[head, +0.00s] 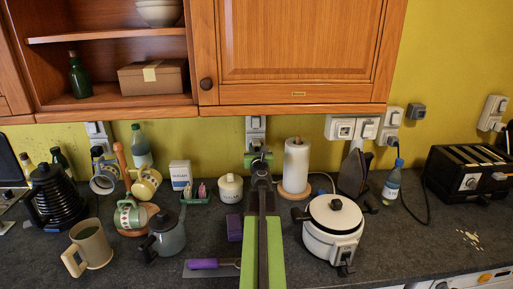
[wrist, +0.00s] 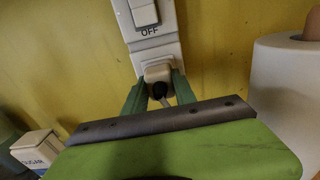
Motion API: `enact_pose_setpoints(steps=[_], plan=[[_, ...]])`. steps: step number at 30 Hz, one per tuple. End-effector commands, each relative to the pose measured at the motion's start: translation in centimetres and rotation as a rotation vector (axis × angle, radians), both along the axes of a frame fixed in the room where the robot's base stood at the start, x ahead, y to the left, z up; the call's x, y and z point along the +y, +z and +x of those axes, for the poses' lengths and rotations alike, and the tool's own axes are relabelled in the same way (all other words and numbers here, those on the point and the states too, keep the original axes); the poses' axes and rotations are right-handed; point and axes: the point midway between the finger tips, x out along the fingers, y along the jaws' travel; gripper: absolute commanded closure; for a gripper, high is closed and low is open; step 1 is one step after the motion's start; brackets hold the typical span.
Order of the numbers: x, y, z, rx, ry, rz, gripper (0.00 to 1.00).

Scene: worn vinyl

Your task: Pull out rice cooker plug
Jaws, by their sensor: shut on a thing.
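The white rice cooker (head: 333,215) with a black lid knob stands on the counter, right of my arm. My gripper (wrist: 158,88) is at the wall, its green fingers shut on the sides of a pale plug (wrist: 158,72). The plug is against the lower part of a white switched socket (wrist: 152,50) marked OFF; I cannot tell how deep its pins sit. A cord leaves the dark middle of the plug and goes down behind my gripper. In the head view, the socket (head: 255,124) shows above my gripper (head: 258,158), which hides the plug there.
A paper towel roll (head: 296,165) stands close on the right of my arm. A lidded white pot (head: 230,188) and a sugar box (head: 180,175) stand to the left. An iron (head: 354,172) and a toaster (head: 468,172) are farther right. The wooden cupboard (head: 298,45) overhangs the socket.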

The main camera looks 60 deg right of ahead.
Motion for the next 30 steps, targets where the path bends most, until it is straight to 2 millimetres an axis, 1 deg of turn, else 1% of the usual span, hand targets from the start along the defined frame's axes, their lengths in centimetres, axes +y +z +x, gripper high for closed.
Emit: enact_pose_setpoints(steps=[23,30], plan=[[0.5,0.0,-0.3,0.0,0.0,0.0,1.0],[1.3,0.0,-0.9,0.0,0.0,0.0,1.0]])
